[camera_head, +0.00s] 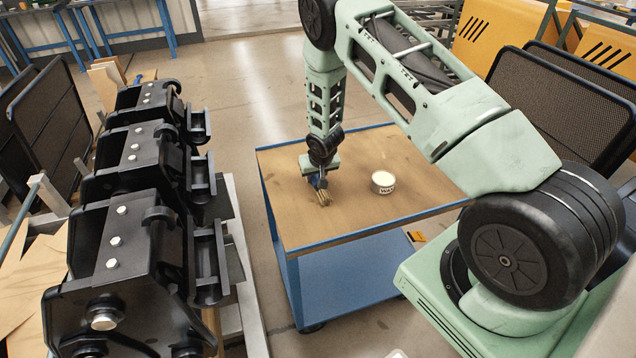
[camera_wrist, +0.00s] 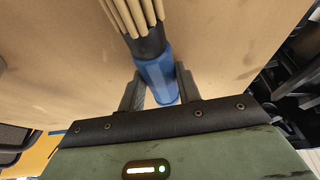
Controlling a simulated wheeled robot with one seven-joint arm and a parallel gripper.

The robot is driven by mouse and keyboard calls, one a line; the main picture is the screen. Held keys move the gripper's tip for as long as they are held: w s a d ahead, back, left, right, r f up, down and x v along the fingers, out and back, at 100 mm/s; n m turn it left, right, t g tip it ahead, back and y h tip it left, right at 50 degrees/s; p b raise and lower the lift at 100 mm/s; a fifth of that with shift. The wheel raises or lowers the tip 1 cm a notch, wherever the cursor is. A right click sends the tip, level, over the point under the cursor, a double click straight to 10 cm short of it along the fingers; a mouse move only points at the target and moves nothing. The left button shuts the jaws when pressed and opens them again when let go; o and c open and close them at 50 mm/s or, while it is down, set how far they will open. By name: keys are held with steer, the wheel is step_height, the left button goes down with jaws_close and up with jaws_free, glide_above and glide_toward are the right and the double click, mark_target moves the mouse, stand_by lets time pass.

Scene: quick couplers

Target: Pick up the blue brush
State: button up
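The blue brush (camera_wrist: 157,76) has a blue handle, a dark collar and pale tan bristles. In the wrist view its handle lies between the two fingers of my gripper (camera_wrist: 160,80), which sit close against both sides of it. The bristles run out of the top of that view. In the head view my gripper (camera_head: 321,178) points down over the wooden tabletop, with the brush (camera_head: 323,196) below it, bristles towards the lower right. The upper handle is partly hidden by the gripper. I cannot tell whether the bristles touch the tabletop.
A round white-topped tin (camera_head: 383,183) stands on the blue-framed table (camera_head: 285,222), right of the brush. Black quick couplers (camera_head: 125,215) stand on the left. The front of the tabletop is clear. Dark mesh panels and orange machines are at the right.

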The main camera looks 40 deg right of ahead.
steer(key=shift+r, duration=0.15)
step_height(320, 180, up, 10)
steer(key=shift+f+b, duration=0.1)
steer(key=shift+b, duration=0.55)
